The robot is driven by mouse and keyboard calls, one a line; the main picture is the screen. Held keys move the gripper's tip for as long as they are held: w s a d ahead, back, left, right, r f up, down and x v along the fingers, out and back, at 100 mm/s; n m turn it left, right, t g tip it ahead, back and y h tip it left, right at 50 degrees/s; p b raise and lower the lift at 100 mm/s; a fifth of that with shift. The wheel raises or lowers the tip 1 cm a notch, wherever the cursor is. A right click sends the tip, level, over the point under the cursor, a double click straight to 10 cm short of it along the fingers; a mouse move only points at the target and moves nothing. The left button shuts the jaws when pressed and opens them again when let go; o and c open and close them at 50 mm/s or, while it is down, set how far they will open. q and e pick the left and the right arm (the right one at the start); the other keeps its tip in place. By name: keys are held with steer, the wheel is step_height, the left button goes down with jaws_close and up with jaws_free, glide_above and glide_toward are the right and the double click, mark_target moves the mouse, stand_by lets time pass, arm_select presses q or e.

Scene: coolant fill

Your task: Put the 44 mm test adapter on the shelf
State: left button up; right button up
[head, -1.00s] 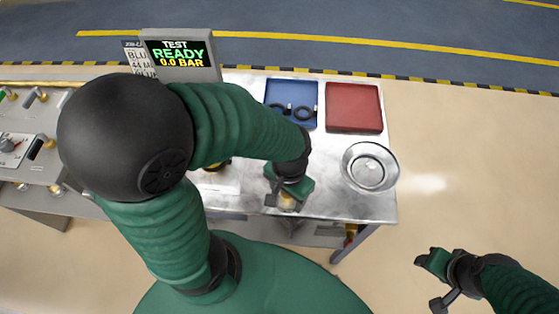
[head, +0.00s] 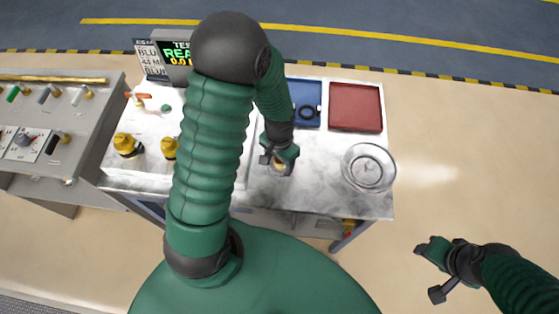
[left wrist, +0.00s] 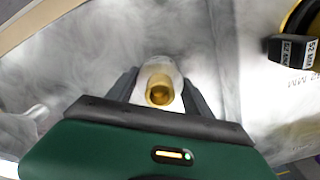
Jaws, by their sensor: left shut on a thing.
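My left gripper (head: 280,165) is over the front part of the metal table, shut on a small brass-coloured part. In the left wrist view this brass part (left wrist: 159,90) sits between the two fingers, with an open round bore and a pale surround. No size label on it can be read, so I cannot tell if it is the 44 mm adapter. Two yellow adapters (head: 127,145) (head: 170,148) stand on the table at left. In the left wrist view a black tag (left wrist: 292,51) reads 52 MM. My right gripper (head: 438,272) is open and empty, off the table's right.
A lower shelf (head: 312,224) shows partly under the table's front edge. A blue tray (head: 304,88) with a black ring, a red tray (head: 355,106) and a clear round bowl (head: 368,168) are on the right. A test display (head: 180,50) stands at the back, a control panel (head: 45,120) at left.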

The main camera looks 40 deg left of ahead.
arm_select(q)
steer(key=shift+d, duration=0.2)
steer(key=o, duration=1.5)
steer(key=shift+d, duration=0.2)
steer(key=shift+a, duration=0.1)
steer(key=shift+a, duration=0.1)
